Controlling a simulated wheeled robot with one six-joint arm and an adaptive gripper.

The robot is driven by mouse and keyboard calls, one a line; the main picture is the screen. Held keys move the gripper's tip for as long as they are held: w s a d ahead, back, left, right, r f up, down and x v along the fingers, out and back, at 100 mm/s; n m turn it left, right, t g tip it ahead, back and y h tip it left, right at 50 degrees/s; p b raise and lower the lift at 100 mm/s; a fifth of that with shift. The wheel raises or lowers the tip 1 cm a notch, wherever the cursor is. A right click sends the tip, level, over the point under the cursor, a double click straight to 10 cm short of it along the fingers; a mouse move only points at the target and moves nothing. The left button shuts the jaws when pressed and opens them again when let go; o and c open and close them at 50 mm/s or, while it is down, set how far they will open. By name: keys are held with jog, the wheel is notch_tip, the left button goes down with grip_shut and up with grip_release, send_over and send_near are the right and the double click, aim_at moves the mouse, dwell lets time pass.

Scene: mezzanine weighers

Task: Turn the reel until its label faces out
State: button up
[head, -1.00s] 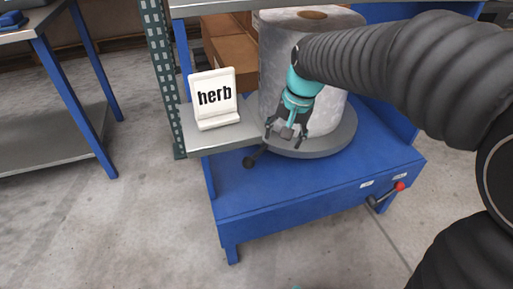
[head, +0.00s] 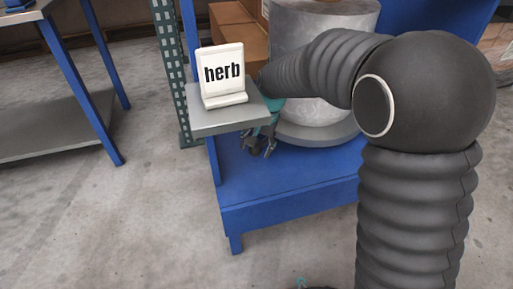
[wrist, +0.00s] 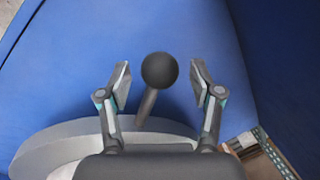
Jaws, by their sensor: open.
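The large pale grey reel (head: 318,18) stands upright on a round grey turntable (head: 310,138) over a blue base; my arm hides part of it. No label shows on its visible side. A rod with a dark ball knob (wrist: 160,70) sticks out from the turntable, whose disc (wrist: 55,145) also shows in the wrist view. My gripper (head: 260,146) is low at the turntable's left side, partly hidden by the small shelf. In the wrist view my gripper (wrist: 160,80) is open, with the knob between its two fingers and gaps on both sides.
A white "herb" sign (head: 224,75) stands on a small grey shelf (head: 215,122) just above my gripper. Brown boxes (head: 238,35) sit behind, beside a green perforated post (head: 168,70). A blue-legged table (head: 85,85) stands at left. Concrete floor is clear in front.

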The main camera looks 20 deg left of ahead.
jog(key=shift+f, duration=0.25)
grip_shut()
